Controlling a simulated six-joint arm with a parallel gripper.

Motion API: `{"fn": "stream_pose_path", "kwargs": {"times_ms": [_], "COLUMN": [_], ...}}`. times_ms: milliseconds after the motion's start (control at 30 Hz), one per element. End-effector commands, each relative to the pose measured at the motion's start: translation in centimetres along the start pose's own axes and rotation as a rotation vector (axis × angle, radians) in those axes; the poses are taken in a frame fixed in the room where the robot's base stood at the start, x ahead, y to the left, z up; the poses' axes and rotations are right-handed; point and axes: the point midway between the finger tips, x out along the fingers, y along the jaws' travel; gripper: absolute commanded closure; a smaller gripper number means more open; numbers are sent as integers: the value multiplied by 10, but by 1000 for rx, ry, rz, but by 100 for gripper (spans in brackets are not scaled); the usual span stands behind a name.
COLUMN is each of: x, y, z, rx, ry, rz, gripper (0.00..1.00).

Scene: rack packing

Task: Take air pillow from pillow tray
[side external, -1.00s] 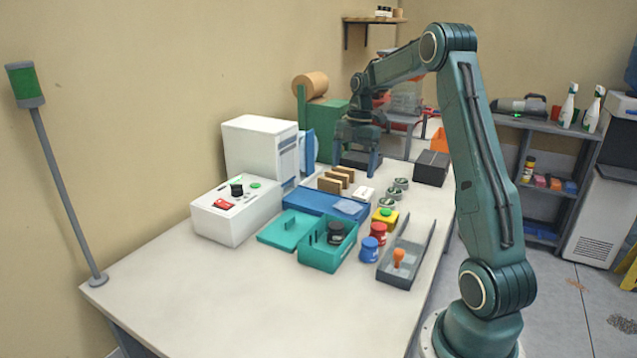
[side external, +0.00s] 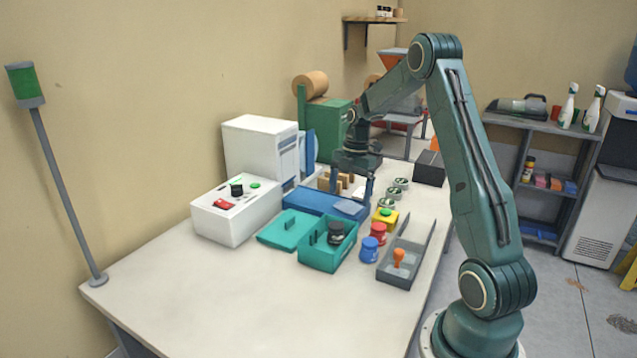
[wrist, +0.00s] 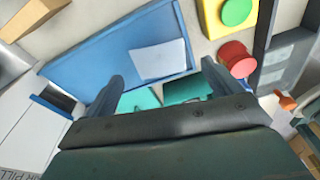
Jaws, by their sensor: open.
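The air pillow (side external: 350,207) is a flat, pale blue-white packet lying at the right end of the blue pillow tray (side external: 308,202). In the wrist view the air pillow (wrist: 158,58) lies near the right end of the blue tray (wrist: 88,68). My gripper (side external: 352,190) is open and empty, above the right part of the tray. In the wrist view its two fingers (wrist: 161,70) stand apart on either side of the pillow's near edge. The gripper appears to be still above the pillow; the exact gap is hard to tell.
A teal box (side external: 327,253) and its lid (side external: 285,231) sit in front of the tray. A yellow block with a green button (side external: 384,217), a red knob (side external: 378,232) and a grey tray (side external: 400,270) stand to the right. Brown dividers (side external: 325,182) are behind. The table's front is clear.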

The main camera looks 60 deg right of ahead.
Motion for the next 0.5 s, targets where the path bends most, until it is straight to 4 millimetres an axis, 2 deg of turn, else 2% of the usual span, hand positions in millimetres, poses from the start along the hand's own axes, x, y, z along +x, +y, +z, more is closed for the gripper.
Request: {"fn": "stream_pose_path", "kwargs": {"times_ms": [200, 500], "x": [21, 24], "y": [0, 0], "z": [0, 0], "rx": [0, 0], "ry": [0, -1], "rz": [-2, 1], "gripper": [9, 9]}}
